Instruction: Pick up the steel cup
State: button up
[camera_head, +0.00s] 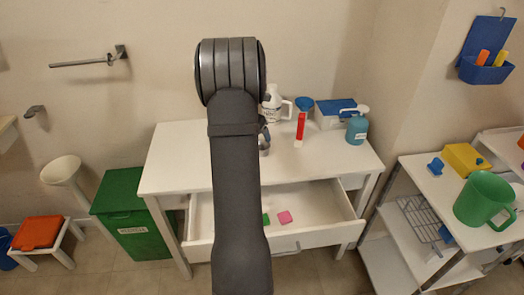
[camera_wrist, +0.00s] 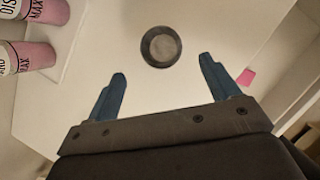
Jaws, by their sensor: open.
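The steel cup (camera_wrist: 161,46) shows in the wrist view as a round grey shape with a dark rim, seen from above on a white surface. It lies just ahead of my gripper (camera_wrist: 162,66), roughly centred between the fingers and apart from them. The two blue fingers are spread wide with nothing between them.
Pink-and-white containers (camera_wrist: 38,55) stand at the left in the wrist view. The drawer (camera_head: 325,205) is open, with a pink block (camera_head: 285,217) inside.

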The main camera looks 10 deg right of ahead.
jog(key=x, duration=0.5)
jog(key=shift+s+a+x, duration=0.1)
jog(key=shift+s+x, duration=0.05)
jog(key=shift+x, duration=1.25)
jog(key=shift+s+a+x, duration=0.1)
jog(key=shift+x, duration=1.25)
jog(key=shift+f, duration=0.15)
jog(key=shift+c, duration=0.2)
jog(key=c, duration=1)
